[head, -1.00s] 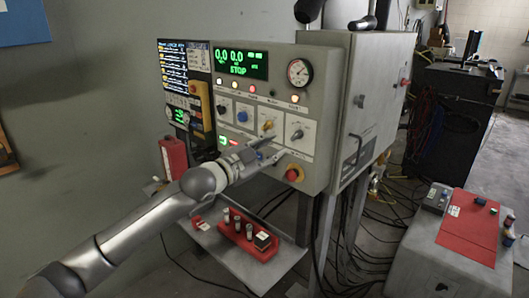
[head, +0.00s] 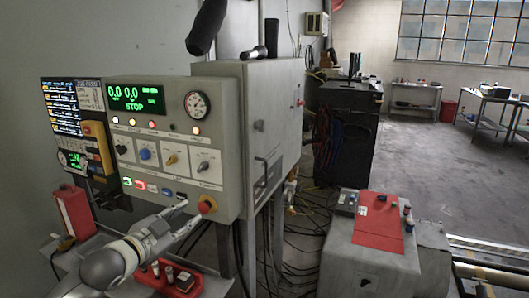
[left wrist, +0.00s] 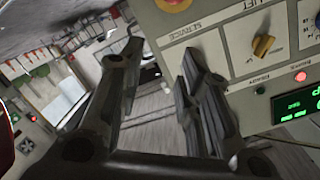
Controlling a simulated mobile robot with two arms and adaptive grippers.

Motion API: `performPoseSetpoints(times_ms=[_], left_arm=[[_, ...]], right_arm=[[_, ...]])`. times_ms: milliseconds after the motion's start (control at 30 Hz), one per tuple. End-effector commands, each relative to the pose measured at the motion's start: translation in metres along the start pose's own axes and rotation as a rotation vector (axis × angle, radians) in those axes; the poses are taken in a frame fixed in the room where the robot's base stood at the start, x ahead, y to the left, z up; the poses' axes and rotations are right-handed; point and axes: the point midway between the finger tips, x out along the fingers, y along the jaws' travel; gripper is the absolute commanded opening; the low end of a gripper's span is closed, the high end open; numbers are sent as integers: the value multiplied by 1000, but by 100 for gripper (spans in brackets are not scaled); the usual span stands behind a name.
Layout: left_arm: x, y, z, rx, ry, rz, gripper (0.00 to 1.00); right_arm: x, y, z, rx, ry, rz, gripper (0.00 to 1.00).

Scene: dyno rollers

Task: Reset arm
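My left arm reaches in from the lower left in the head view. Its gripper (head: 181,212) is in front of the lower edge of the grey control panel (head: 190,135), left of the red emergency stop knob (head: 207,204). In the left wrist view the two fingers of this gripper (left wrist: 160,85) stand apart with nothing between them. The panel also fills the upper right there, with a yellow knob (left wrist: 263,46) beside the right finger. The panel's green display (head: 133,96) reads STOP. My right gripper is not in view.
A red tray (head: 170,281) with small cylinders sits on the shelf below the panel, close to my left arm. A red bottle-like container (head: 73,212) stands at left. A grey box with a red top (head: 379,222) stands at right. Open floor lies beyond it.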

Motion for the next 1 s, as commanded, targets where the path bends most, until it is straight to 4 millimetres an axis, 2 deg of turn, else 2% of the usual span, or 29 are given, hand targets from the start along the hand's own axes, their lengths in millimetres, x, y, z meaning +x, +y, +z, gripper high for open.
performPoseSetpoints(times_ms=[33, 200, 367, 500, 700, 1000], left_arm=[[-4, 36, 14, -41, -43, 42, 32], [-34, 127, 56, -160, -215, 132, 32], [-81, 196, 92, -281, -401, 186, 32], [-134, 245, 120, -393, -586, 212, 32], [-213, 290, 149, -529, -836, 217, 32], [-310, 325, 168, -669, -1132, 200, 32]], right_arm=[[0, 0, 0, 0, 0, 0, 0], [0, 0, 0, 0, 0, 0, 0], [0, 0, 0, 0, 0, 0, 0], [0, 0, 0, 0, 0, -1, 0], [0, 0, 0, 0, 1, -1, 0], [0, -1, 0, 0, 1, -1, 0]])
